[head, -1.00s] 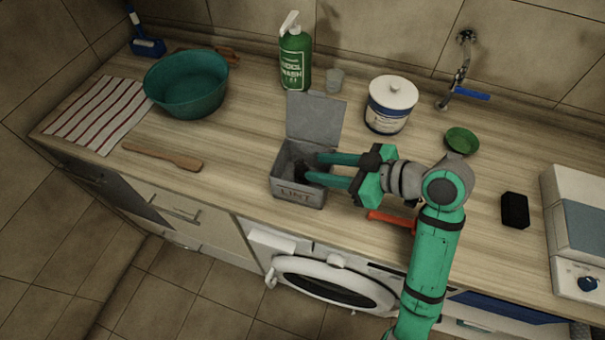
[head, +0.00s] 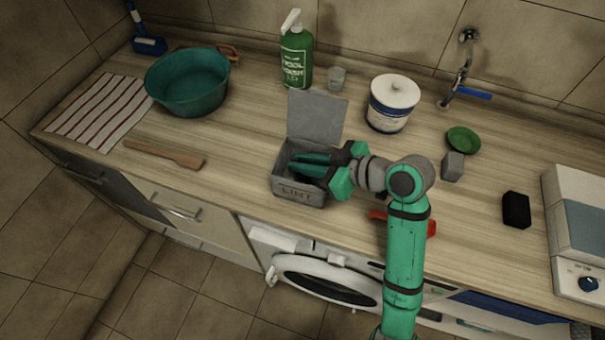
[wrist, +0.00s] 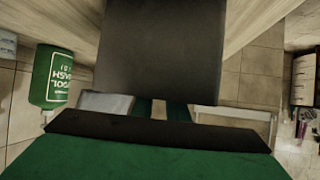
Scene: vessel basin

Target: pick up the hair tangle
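The grey lint box (head: 298,194), marked LINT, stands on the counter with its lid (head: 317,116) up. My gripper (head: 300,165) reaches into it from the right, its two green fingers close together with a narrow gap between them. The hair tangle, a dark clump in the box, is no longer distinct; it is mostly hidden between the fingertips, where the box is dark. In the wrist view the fingers (wrist: 162,110) show a narrow gap, and a dark grey panel covers what lies beyond them.
A green wash bottle (head: 297,62), a clear cup (head: 337,78) and a white tub (head: 391,103) stand behind the box. A red-handled tool (head: 378,215) lies partly behind my arm. A wooden paddle (head: 165,154) and teal basin (head: 187,82) are left. Counter between paddle and box is clear.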

